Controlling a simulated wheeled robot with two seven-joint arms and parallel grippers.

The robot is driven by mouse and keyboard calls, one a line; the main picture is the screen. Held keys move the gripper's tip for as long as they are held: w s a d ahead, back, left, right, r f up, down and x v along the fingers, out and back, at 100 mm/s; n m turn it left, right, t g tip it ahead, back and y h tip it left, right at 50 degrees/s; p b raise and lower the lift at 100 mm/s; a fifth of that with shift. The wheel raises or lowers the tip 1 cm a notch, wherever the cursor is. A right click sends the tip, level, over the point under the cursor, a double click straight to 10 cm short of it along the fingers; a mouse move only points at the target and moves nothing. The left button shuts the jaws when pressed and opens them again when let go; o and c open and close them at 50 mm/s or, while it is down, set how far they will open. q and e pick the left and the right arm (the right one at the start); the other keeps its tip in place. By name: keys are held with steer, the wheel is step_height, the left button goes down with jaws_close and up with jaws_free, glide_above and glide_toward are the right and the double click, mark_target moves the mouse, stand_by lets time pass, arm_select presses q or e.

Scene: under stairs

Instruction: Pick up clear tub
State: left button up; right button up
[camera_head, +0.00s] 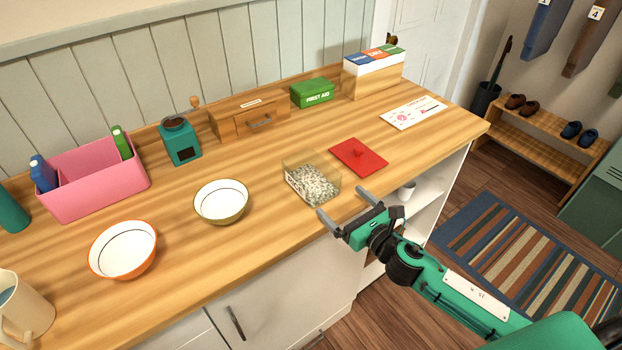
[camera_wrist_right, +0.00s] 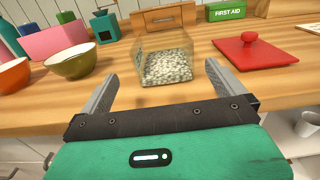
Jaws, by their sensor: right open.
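The clear tub (camera_head: 312,184) stands on the wooden counter near its front edge, holding small grey-white pieces. It also shows in the right wrist view (camera_wrist_right: 165,62), straight ahead between the fingers and beyond their tips. A red lid (camera_head: 358,156) with a knob lies flat on the counter just right of the tub, apart from it. My right gripper (camera_head: 340,205) is open and empty, at the counter's front edge, close to the tub and pointing at it. It does not touch the tub. My left gripper is not in view.
Left of the tub are a cream bowl (camera_head: 221,202), an orange bowl (camera_head: 122,250) and a beige pitcher (camera_head: 22,310). Behind stand a pink caddy (camera_head: 98,184), teal grinder (camera_head: 180,140), wooden drawer box (camera_head: 250,117) and green first aid box (camera_head: 312,93). Counter between cream bowl and tub is clear.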

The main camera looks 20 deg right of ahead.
mark_target(328, 189)
steer(key=p+x, duration=0.1)
steer(key=x, duration=0.5)
steer(key=shift+w+a, duration=0.1)
steer(key=shift+w, duration=0.2)
steer(key=p+x, duration=0.2)
steer(key=x, duration=0.2)
steer(key=shift+w+f, duration=0.15)
steer(key=shift+w, duration=0.05)
steer(key=shift+w+a+f, duration=0.1)
steer(key=shift+w+a, duration=0.05)
steer(key=shift+w, duration=0.3)
steer(key=c, duration=0.8)
step_height(328, 189, up, 20)
steer(key=p, duration=0.1)
